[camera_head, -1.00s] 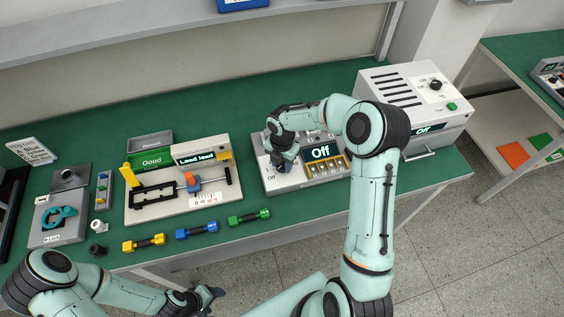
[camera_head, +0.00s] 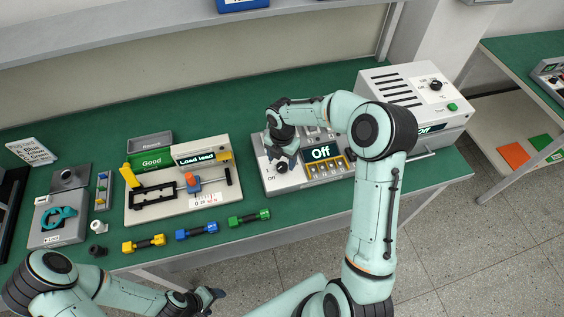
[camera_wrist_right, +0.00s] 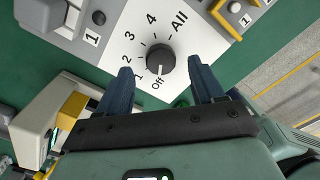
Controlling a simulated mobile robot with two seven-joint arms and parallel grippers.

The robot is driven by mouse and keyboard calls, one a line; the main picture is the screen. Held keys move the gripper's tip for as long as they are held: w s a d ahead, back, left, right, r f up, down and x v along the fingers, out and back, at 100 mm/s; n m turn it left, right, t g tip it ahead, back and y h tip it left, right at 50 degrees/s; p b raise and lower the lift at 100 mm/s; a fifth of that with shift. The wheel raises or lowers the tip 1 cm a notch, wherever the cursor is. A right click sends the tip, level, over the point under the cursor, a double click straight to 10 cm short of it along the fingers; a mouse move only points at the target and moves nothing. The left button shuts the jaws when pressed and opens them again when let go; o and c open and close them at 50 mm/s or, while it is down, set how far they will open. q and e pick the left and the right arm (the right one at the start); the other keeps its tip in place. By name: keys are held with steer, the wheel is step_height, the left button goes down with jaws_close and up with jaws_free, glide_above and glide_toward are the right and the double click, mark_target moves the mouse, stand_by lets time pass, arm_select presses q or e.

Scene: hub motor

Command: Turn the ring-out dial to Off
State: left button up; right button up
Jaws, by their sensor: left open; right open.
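The ring-out dial is a black round knob (camera_wrist_right: 160,60) on a white panel marked Off, 1, 2, 3, 4 and All in the right wrist view. Its light pointer mark appears to face the Off label. The dial also shows in the head view (camera_head: 281,167) on the grey tester box, whose display (camera_head: 320,152) reads "Off". My right gripper (camera_head: 284,155) is open and empty, just above the dial; its two blue fingers (camera_wrist_right: 163,85) are apart with the dial visible beyond them. My left gripper (camera_head: 212,294) is open at the front bottom, away from the tester.
Left of the tester stands a white fixture (camera_head: 215,196) with a "Load lead" display. Yellow, blue (camera_head: 197,230) and green (camera_head: 249,217) connectors lie along the bench front. A white oven-like box (camera_head: 395,90) stands at the right. Clear green bench lies behind the tester.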

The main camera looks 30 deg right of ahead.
mark_target(282, 166)
step_height(282, 166, up, 11)
steer(key=shift+f, duration=0.15)
steer(key=shift+s+f, duration=0.1)
stand_by(0.5)
